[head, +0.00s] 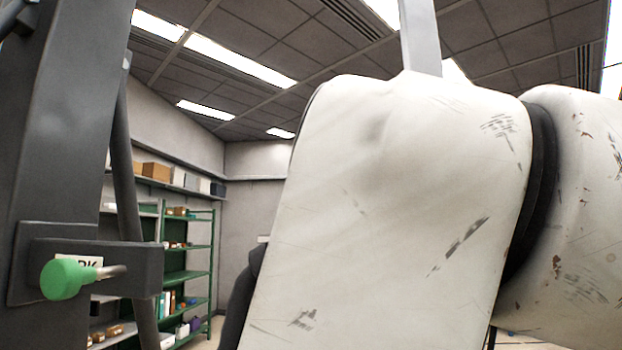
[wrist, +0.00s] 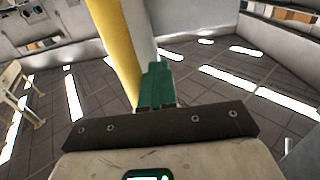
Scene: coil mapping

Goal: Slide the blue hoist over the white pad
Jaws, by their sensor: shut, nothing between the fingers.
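My gripper (wrist: 156,72) shows in the wrist view. Its green fingers are shut together with nothing between them. A yellow bar (wrist: 112,40) and a pale grey bar (wrist: 141,28) stand side by side behind the fingertips; I cannot tell whether the fingers touch either. I cannot make out the blue hoist or the white pad in either view. My own scratched white arm covers the middle and right of the head view and hides what is behind it. My gripper does not show in the head view.
In the head view, a dark grey post (head: 62,140) stands close at the left with a green knob (head: 66,279) and a partly hidden label. Green shelving (head: 187,247) stands farther back along the wall.

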